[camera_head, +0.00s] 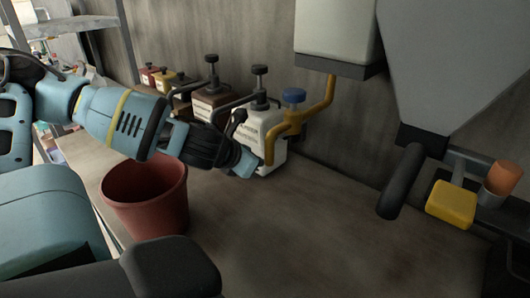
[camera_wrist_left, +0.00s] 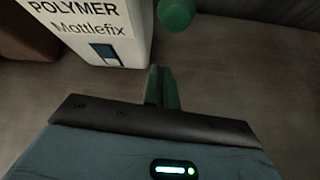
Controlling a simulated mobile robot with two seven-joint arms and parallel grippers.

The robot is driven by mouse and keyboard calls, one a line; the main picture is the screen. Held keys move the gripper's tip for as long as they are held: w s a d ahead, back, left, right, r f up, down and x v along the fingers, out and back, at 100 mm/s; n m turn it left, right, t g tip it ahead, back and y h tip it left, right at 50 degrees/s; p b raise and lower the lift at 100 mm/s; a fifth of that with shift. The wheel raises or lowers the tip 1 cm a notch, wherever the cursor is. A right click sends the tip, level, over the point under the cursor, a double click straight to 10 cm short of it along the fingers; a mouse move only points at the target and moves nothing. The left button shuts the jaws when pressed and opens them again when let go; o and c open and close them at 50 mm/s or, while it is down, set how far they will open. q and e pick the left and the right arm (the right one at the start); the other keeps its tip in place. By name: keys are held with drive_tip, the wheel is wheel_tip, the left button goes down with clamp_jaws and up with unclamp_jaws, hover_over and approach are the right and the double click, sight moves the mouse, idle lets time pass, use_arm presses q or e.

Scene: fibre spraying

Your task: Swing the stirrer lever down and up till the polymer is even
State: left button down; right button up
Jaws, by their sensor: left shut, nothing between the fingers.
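The white polymer container (camera_head: 271,134) stands against the back wall with a black pump on top. Its label, reading POLYMER Mottlefix, shows in the left wrist view (camera_wrist_left: 108,30). My left gripper (camera_head: 246,164) is shut and empty, just in front of the container, low near the tabletop. Its closed fingers (camera_wrist_left: 162,88) point toward the container's right side in the wrist view. A dark lever-like piece (camera_head: 237,120) rises just above my left wrist; I cannot tell whether it is the stirrer lever. My right gripper is not in view.
A yellow pipe (camera_head: 318,108) with a blue knob (camera_head: 293,96) comes down close to my left gripper. A round green end (camera_wrist_left: 175,13) shows above the fingers. A red bucket (camera_head: 147,203) stands left. A brown container (camera_head: 211,103) stands behind my forearm. The middle tabletop (camera_head: 300,220) is clear.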

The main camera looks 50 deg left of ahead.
use_arm(q)
drive_tip(key=r, duration=0.1)
drive_tip(key=w+r, duration=0.1)
drive_tip(key=r, duration=0.1)
drive_tip(key=shift+w+d+r+p, duration=0.2)
drive_tip(key=shift+w+p, duration=0.1)
drive_tip(key=shift+w, duration=0.1)
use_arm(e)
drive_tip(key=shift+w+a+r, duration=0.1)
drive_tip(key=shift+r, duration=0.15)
